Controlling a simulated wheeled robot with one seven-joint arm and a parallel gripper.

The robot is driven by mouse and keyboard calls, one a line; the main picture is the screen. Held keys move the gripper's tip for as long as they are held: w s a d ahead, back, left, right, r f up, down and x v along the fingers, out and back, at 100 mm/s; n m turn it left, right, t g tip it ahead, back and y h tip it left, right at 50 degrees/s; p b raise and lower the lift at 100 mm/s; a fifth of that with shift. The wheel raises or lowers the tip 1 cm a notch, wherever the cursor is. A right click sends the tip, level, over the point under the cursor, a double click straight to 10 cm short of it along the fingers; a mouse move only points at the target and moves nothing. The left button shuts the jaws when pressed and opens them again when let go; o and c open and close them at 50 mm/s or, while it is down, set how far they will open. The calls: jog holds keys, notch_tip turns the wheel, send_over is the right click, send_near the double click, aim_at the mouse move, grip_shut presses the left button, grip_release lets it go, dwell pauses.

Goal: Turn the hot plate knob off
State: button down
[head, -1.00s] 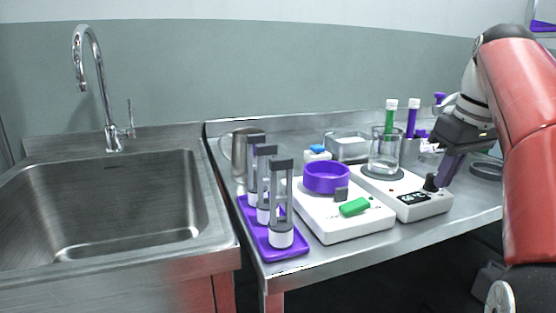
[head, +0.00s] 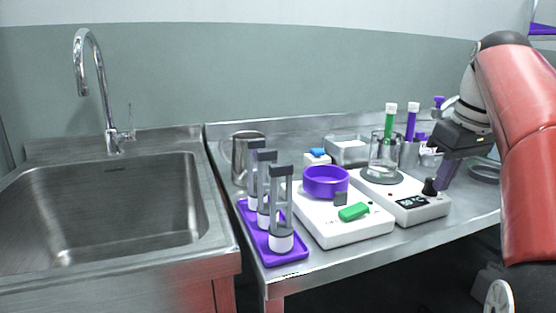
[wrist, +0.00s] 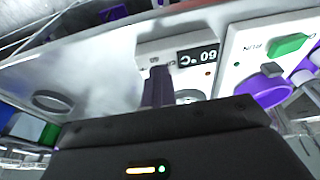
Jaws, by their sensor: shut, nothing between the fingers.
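The white hot plate (head: 400,208) stands on the steel counter, with a dark display (head: 411,202) on its front. In the wrist view the display (wrist: 198,56) appears upside down and seems to read 60 °C. The black knob (head: 429,188) is at the right end of the front. My gripper (head: 442,186) is shut and empty, its purple fingers pointing down just right of the knob. I cannot tell whether they touch it. In the wrist view the fingers (wrist: 157,88) overlap the hot plate's front, and the knob is not clearly visible.
A glass beaker (head: 384,155) stands on the hot plate. To its left is a white device (head: 345,228) with a purple ring (head: 326,181) and green piece. The sink (head: 115,210) is at left.

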jog(key=shift+w+d+r+p, duration=0.1)
jog(key=shift+d+p, duration=0.15)
jog(key=shift+p, duration=0.35)
jog(key=shift+d, duration=0.1)
jog(key=shift+s+d, duration=0.15)
jog(key=shift+s, duration=0.15)
jog(key=v, duration=0.2)
jog(key=w+v, duration=0.1)
jog(key=v, duration=0.2)
jog(key=shift+a+r, duration=0.2)
jog(key=shift+r, duration=0.25)
